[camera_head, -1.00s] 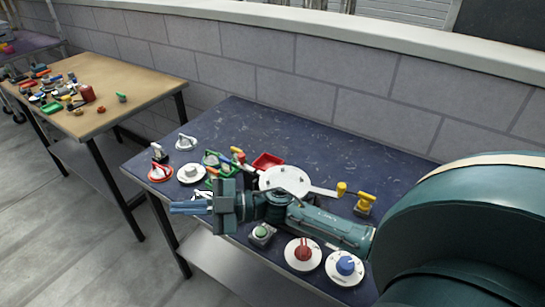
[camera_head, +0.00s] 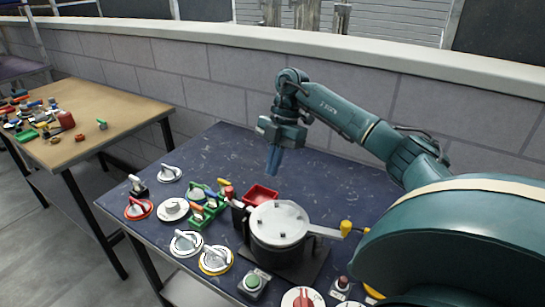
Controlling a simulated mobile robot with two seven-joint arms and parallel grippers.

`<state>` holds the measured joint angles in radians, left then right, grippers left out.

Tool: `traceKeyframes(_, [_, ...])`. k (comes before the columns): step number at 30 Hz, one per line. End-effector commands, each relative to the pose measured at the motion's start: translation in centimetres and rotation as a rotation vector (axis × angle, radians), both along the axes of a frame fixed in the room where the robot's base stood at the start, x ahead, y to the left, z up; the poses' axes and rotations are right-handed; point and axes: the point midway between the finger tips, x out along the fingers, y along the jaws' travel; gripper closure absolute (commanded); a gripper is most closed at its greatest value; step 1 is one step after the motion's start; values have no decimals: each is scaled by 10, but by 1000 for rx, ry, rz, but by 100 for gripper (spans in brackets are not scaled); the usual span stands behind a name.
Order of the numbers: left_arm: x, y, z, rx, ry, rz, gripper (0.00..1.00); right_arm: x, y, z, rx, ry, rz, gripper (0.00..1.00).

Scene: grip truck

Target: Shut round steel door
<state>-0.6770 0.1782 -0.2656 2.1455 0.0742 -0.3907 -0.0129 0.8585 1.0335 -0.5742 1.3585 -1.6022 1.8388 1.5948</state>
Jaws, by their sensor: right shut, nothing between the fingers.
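The round steel door (camera_head: 287,216) is a pale grey disc lying flat on top of a dark round body (camera_head: 278,251) near the middle of the blue table. A yellow knob (camera_head: 346,227) sits on an arm at its right side. From this angle I see no clear gap between disc and body. My right gripper (camera_head: 273,160) is shut and empty, fingers pointing down, above the table behind the door and apart from it. My left gripper is not in view.
A red tray (camera_head: 261,195) and a green-framed fixture (camera_head: 205,212) stand left of the door. Several round dials and a green button (camera_head: 253,281) line the front and left. The back of the blue table (camera_head: 215,160) is clear. A wooden table (camera_head: 100,115) stands further left.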

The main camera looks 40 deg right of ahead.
Motion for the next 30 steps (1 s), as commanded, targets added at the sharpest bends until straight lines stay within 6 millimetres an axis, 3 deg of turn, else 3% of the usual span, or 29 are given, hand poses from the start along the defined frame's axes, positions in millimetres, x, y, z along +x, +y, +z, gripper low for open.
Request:
traceKeyframes(3, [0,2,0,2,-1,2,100,-3,11,-27,3,5,4,100])
traceKeyframes(8, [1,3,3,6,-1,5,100,-5,25,-53,3,1,4,100])
traceKeyframes(15, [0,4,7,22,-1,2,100,-10,55,-50,2,-1,5,100])
traceKeyframes(30, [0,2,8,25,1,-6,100,-11,62,-49,2,-2,3,100])
